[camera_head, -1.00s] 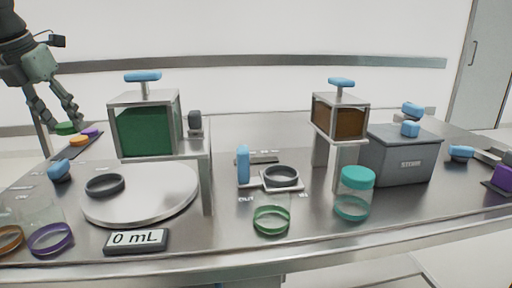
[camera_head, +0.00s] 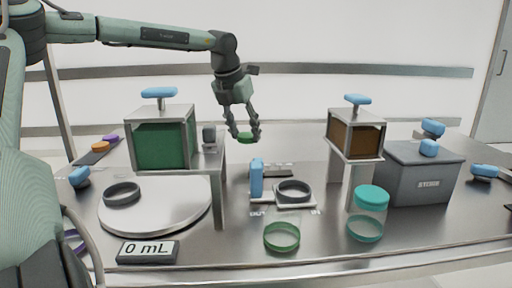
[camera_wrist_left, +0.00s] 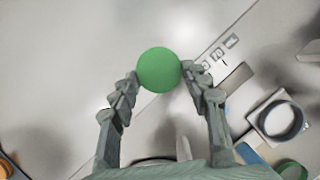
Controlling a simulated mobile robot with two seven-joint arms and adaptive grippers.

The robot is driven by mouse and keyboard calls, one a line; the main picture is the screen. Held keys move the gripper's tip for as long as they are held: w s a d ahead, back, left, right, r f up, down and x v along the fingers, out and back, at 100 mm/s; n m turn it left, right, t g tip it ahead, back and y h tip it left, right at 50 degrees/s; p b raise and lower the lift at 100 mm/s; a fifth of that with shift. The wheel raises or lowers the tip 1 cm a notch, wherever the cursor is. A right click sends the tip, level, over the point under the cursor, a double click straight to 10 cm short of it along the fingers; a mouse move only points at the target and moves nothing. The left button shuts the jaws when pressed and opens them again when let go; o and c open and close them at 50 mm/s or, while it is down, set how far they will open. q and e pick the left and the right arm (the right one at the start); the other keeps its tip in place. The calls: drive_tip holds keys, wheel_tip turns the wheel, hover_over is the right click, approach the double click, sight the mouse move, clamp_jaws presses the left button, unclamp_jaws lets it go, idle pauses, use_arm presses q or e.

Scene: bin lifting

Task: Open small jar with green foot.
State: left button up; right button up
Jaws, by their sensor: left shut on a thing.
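The small clear jar with a green foot (camera_head: 282,237) stands near the front edge of the table in the head view. Its glass is hardly visible and no lid shows on it. Part of a green ring (camera_wrist_left: 291,170) shows at the bottom right of the wrist view. My left gripper (camera_head: 246,138) is shut on a round green lid (camera_head: 245,137), held in the air behind and above the jar. In the wrist view the lid (camera_wrist_left: 159,70) sits between both fingertips. My right gripper is not in view.
A teal-lidded jar (camera_head: 367,225) stands right of the green-footed jar. A dark ring on a small scale plate (camera_head: 290,201) and a blue handle (camera_head: 256,177) lie behind it. Stands with a green tank (camera_head: 162,145) and a brown tank (camera_head: 356,135) rise either side. A grey box (camera_head: 418,180) is at right.

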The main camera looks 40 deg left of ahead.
use_arm(q)
drive_tip(key=w+f, duration=0.1)
drive_tip(key=w+d+f, duration=0.1)
drive_tip(key=shift+w, duration=0.4)
wheel_tip(320, 180, down, 3)
drive_tip(key=shift+f+p, duration=0.1)
drive_tip(key=shift+p, duration=0.3)
drive_tip(key=shift+f, duration=0.4)
drive_tip(key=o, duration=1.1)
drive_tip(key=shift+o, duration=1)
drive_tip(key=shift+v, duration=1.2)
drive_tip(key=v, duration=1)
drive_tip(key=shift+b, duration=0.4)
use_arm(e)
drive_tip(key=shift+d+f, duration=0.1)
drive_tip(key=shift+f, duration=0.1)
